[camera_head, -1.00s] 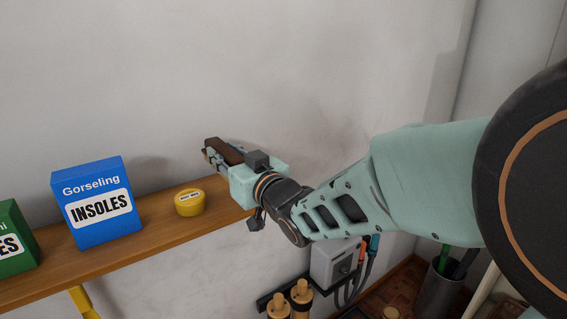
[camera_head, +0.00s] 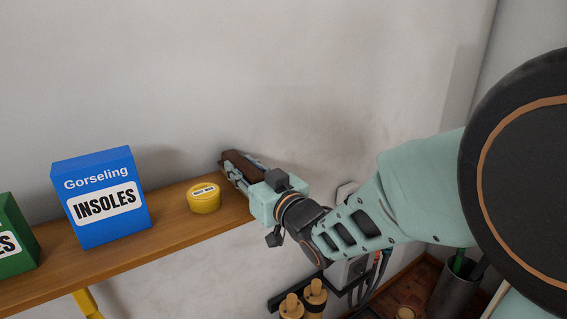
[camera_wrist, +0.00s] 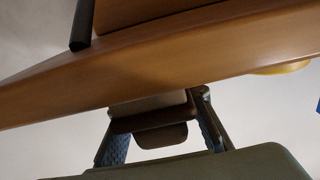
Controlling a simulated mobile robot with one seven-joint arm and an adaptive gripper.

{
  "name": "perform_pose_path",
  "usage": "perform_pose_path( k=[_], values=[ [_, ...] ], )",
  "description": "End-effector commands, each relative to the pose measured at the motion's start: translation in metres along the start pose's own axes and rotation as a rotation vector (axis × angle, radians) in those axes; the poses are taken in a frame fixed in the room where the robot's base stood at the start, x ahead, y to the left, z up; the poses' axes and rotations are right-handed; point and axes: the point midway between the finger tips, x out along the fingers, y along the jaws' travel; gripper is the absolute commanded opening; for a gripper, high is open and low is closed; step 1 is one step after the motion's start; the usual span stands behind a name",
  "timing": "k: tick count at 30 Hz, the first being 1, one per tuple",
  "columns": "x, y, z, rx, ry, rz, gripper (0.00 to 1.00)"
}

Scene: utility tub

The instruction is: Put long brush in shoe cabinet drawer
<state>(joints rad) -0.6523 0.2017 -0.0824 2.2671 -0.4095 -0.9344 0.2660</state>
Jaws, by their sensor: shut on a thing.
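The long brush (camera_head: 240,166) is dark brown and sits between the fingers of my gripper (camera_head: 238,172), at the right end of the wooden shelf. In the wrist view my gripper (camera_wrist: 158,122) has a blue textured finger on each side of the brush (camera_wrist: 150,121). A paler strip, perhaps bristles, shows along the brush. I cannot tell whether the brush touches the shelf. My gripper's body hides part of the shelf's right end. No shoe cabinet drawer can be made out in either view.
The wooden shelf (camera_head: 130,256) carries a yellow tin (camera_head: 204,201) just left of my gripper, a blue insoles box (camera_head: 101,196) and a green box (camera_head: 14,235). Wooden-topped items (camera_head: 315,294) hang below at right. A metal bin (camera_head: 452,292) stands at lower right. A wall rises behind.

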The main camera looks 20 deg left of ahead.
Motion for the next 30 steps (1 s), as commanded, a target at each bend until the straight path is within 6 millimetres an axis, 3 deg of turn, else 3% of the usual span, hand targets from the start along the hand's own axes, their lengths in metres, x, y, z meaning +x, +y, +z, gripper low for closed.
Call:
perform_pose_path(
  k=[11,12,16,30],
  values=[
    [-0.0001,0.0,0.0031,0.0,0.002,0.0,0.01],
    [-0.0001,-0.0001,0.0022,0.0,0.001,0.0,0.3],
    [-0.0001,-0.0001,0.002,0.0,0.001,0.0,0.44],
    [0.0002,0.0,-0.0003,0.0,0.001,0.0,0.44]
  ],
)
